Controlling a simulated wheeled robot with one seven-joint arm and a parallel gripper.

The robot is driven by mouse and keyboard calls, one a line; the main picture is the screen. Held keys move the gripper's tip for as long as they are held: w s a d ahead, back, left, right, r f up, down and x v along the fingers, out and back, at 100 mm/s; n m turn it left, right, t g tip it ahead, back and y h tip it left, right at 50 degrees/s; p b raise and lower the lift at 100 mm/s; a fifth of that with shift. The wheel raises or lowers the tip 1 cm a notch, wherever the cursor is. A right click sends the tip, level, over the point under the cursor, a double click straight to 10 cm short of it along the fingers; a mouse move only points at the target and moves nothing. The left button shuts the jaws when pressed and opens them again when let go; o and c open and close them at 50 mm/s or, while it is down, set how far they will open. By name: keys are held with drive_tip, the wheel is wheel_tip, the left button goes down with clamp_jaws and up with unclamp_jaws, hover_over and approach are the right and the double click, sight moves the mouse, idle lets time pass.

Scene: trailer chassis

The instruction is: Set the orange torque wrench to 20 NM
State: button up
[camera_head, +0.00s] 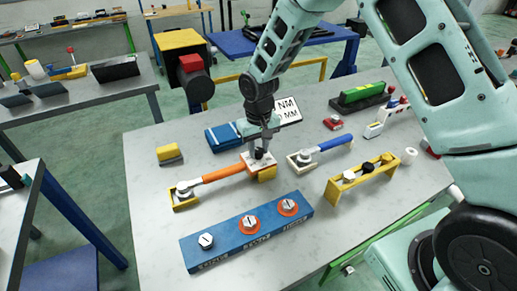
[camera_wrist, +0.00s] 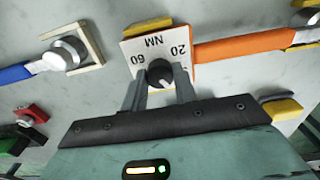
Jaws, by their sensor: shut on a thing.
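The orange torque wrench (camera_head: 222,172) lies across yellow supports on the grey-white table. In the wrist view its orange handle (camera_wrist: 240,46) runs off to the right. A white dial plate (camera_wrist: 138,46), marked 60, NM and 20, sits at the end of the handle. A dark round knob (camera_wrist: 160,73) with a pale pointer mark stands on the plate. My gripper (camera_wrist: 160,84) points down over the plate, with its fingers on either side of the knob and shut on it. The exact number under the pointer is not clear.
A blue-handled wrench (camera_head: 335,142) lies to the right, close to my gripper. A blue block (camera_head: 225,245) with several round fittings lies in front. A yellow rack (camera_head: 352,181) stands at the right. A white sign (camera_head: 287,112) stands behind.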

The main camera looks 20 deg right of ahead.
drive_tip(key=n, duration=0.4)
drive_tip(key=shift+n, duration=0.3)
drive_tip(key=n, duration=0.4)
drive_tip(key=shift+r+n, duration=0.1)
drive_tip(key=shift+n, duration=0.2)
drive_tip(key=n+p, duration=0.1)
drive_tip(key=n, duration=0.3)
drive_tip(key=shift+n+p, duration=0.7)
drive_tip(key=shift+n, duration=1.6)
drive_tip(key=o, duration=1)
